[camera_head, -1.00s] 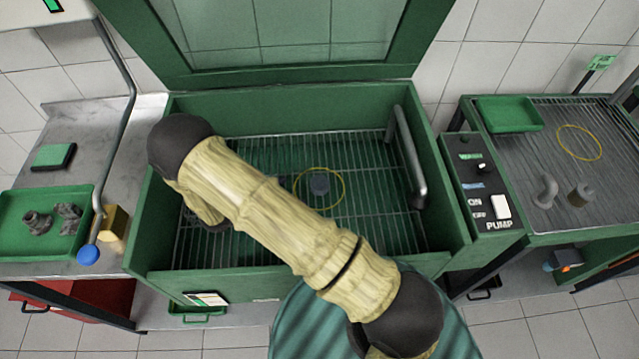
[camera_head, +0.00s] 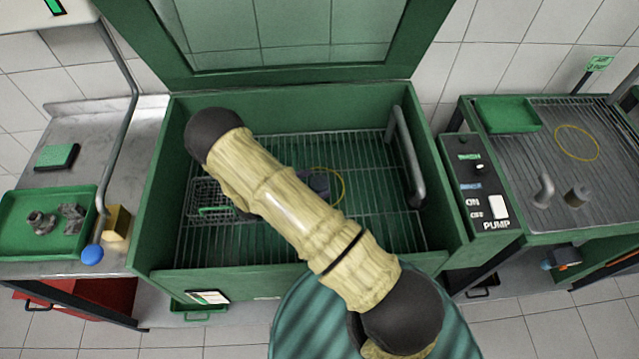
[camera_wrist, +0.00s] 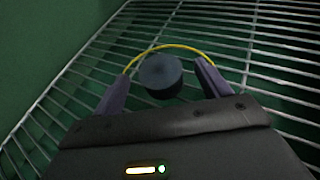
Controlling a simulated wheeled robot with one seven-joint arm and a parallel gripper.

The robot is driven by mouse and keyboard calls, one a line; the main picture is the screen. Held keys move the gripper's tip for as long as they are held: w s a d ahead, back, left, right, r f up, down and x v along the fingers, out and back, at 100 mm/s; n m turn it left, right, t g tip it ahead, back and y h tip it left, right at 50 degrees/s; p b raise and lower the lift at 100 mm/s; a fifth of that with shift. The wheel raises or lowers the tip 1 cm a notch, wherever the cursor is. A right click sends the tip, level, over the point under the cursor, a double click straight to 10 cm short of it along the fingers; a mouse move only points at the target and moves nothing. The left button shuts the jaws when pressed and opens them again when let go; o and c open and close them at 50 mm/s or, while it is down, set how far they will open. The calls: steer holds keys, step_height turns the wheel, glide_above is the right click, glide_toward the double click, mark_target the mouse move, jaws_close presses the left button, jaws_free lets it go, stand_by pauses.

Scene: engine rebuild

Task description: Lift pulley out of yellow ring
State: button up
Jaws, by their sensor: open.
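The pulley (camera_wrist: 160,75) is a dark grey round piece on the wire rack inside the green wash tank. In the wrist view it lies inside the yellow ring (camera_wrist: 178,47), whose far arc shows behind it. My gripper (camera_wrist: 160,82) is open, with one finger left and one right of the pulley. I see no contact between the fingers and the pulley. The gripper is mostly hidden behind my arm in the head view.
A wire basket (camera_head: 206,197) stands on the rack at the left. The tank's green walls (camera_head: 290,105) surround the rack, and a grey pipe (camera_head: 408,160) stands at its right. A second yellow ring (camera_head: 578,143) lies on the right-hand bench near grey parts.

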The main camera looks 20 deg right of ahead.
mark_target(319, 182)
steer(key=x, duration=0.2)
steer(key=shift+w+d+f, duration=0.15)
steer(key=shift+d, duration=0.2)
steer(key=shift+c, duration=0.3)
steer(key=c, duration=1.3)
step_height(319, 182, up, 10)
steer(key=shift+b, duration=0.35)
